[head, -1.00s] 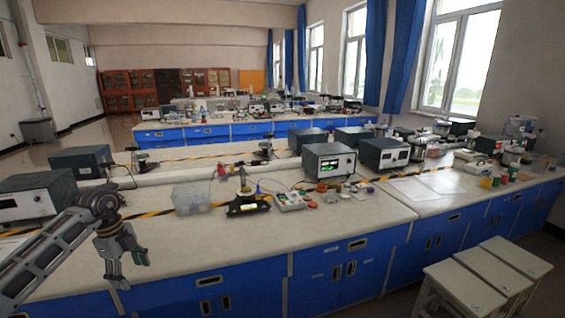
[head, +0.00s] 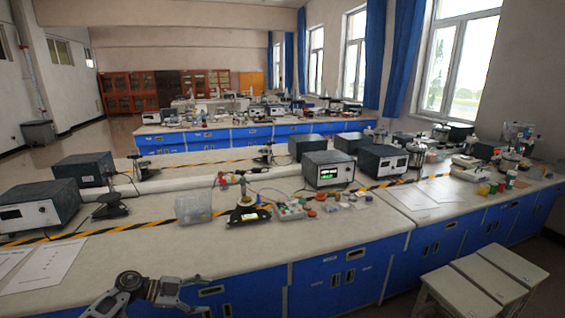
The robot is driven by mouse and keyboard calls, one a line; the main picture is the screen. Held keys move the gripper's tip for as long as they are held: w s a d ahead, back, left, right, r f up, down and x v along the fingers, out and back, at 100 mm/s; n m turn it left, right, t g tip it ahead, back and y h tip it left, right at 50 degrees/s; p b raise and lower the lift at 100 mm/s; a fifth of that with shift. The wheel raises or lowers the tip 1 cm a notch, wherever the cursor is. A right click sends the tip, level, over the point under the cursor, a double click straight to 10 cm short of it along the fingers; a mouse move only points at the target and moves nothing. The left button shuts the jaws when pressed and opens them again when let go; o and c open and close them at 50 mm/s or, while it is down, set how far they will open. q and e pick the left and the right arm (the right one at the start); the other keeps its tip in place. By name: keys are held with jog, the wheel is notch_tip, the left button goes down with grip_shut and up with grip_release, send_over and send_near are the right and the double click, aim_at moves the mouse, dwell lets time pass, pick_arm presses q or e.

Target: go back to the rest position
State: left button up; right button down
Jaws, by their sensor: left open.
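My left gripper (head: 194,296) is low in the head view, in front of the near bench's blue front edge. It is open, with nothing seen between its fingers. My left arm comes in from the bottom edge and is mostly cut off. My right gripper is out of view.
The near lab bench (head: 150,255) has a clear front strip beside the paper sheets (head: 53,265). A clear plastic box (head: 194,209), a black device (head: 248,215) and a lit instrument (head: 329,170) stand further back. White stools (head: 462,290) stand at the lower right.

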pick_arm(q)
notch_tip(320, 180, down, 12)
jog(key=a+n+t+y+p, duration=0.2)
jog(key=n+t+y+p, duration=0.15)
jog(key=n+t, duration=0.4)
jog(key=s+a+f+n+y+p, duration=0.35)
jog(key=s+f+n+y, duration=0.3)
jog(key=s+f, duration=0.85)
jog(key=s+d+f+n+g+p, duration=0.1)
jog(key=s+f, duration=0.4)
jog(key=s, duration=0.8)
jog(key=s+d+f+n+g+y+p, duration=0.1)
jog(key=s+f+g, duration=0.4)
jog(key=s, duration=0.8)
jog(key=s+d+f+n+g+y+p, duration=0.1)
jog(key=s+d+f+g+p, duration=0.1)
jog(key=s, duration=1.2)
notch_tip(320, 180, down, 4)
jog(key=d+g, duration=0.1)
jog(key=g, duration=0.1)
jog(key=shift+d+n+g, duration=0.35)
jog(key=shift+n, duration=0.05)
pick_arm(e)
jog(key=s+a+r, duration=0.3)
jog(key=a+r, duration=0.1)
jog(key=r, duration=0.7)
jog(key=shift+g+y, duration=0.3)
